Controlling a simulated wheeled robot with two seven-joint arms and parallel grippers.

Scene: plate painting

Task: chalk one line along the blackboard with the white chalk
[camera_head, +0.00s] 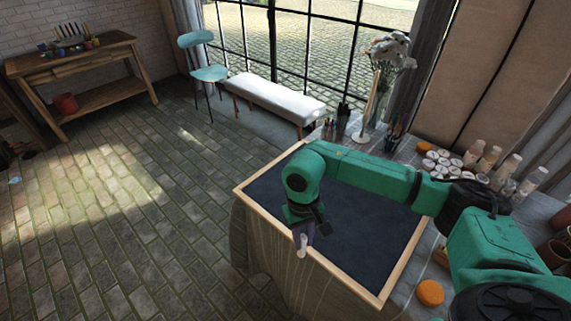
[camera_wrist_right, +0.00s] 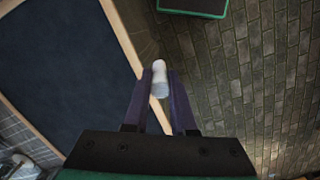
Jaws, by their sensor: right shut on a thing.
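The blackboard (camera_head: 355,225) is a dark slate in a pale wooden frame, lying flat on the cloth-covered table. My right gripper (camera_head: 302,238) is over the board's near-left frame edge in the head view. It is shut on the white chalk (camera_head: 302,247), a short white stick that points downward. In the wrist view the chalk (camera_wrist_right: 159,78) sits between the two purple fingers, beside the wooden frame, with the dark slate (camera_wrist_right: 60,60) to the left. I cannot tell whether the chalk touches anything. My left gripper is not in view.
Several white paint pots (camera_head: 445,163), bottles (camera_head: 490,158) and a vase of flowers (camera_head: 375,100) stand behind the board. An orange round thing (camera_head: 430,293) lies at its right. A white bench (camera_head: 275,97) and a wooden workbench (camera_head: 75,65) stand farther off.

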